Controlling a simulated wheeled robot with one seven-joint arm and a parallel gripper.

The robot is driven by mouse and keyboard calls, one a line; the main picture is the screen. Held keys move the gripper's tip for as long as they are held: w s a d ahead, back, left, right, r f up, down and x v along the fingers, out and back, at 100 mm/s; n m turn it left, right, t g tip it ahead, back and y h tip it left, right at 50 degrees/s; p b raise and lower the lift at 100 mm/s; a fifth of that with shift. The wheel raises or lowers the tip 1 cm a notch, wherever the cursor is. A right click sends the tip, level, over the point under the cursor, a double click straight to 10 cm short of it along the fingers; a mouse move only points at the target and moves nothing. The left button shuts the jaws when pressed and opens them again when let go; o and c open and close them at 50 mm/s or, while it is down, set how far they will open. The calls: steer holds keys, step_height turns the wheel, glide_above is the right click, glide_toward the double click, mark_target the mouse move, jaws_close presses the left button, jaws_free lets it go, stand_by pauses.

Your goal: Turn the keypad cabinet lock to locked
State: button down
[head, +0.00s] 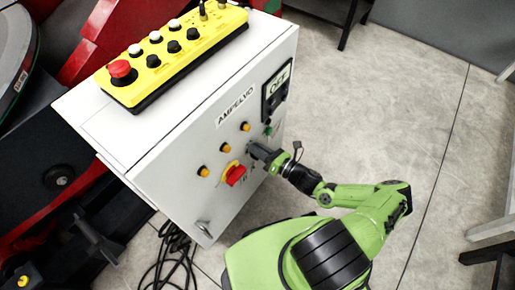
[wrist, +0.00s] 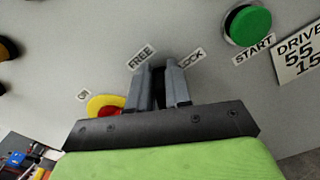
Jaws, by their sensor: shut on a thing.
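The grey cabinet (head: 185,150) has a sloping front panel with a selector between labels FREE (wrist: 142,57) and LOCK (wrist: 191,58) in the wrist view. My gripper (head: 256,150) reaches the panel from the right. In the wrist view my gripper (wrist: 160,85) has its two grey fingers close together around a dark lock knob (wrist: 160,92), of which only a narrow strip shows between them. The fingers hide the rest of the knob, so its exact setting cannot be read. The fingers lie between the two labels.
A red rotary switch on yellow (head: 235,175) sits close by; its edge shows in the wrist view (wrist: 105,104). A green START button (wrist: 249,25) is at upper right. Orange buttons (head: 225,148) and an OFF display (head: 278,88) share the panel. A yellow control box (head: 175,55) lies on top.

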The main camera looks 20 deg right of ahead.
steer(key=m, duration=0.4)
steer(key=f+m, duration=0.1)
steer(key=m, duration=0.6)
steer(key=shift+w+d+f+m, duration=0.3)
steer(key=shift+d+f+m, duration=0.05)
steer(key=shift+f+m, duration=0.05)
stand_by(0.3)
steer(key=c, duration=1.1)
jaws_free()
steer(key=shift+c, duration=0.2)
steer(key=p+v, duration=0.1)
steer(key=v, duration=1.4)
steer(key=shift+s+d+p, duration=0.25)
steer(key=shift+s+p, duration=0.05)
steer(key=shift+s, duration=0.05)
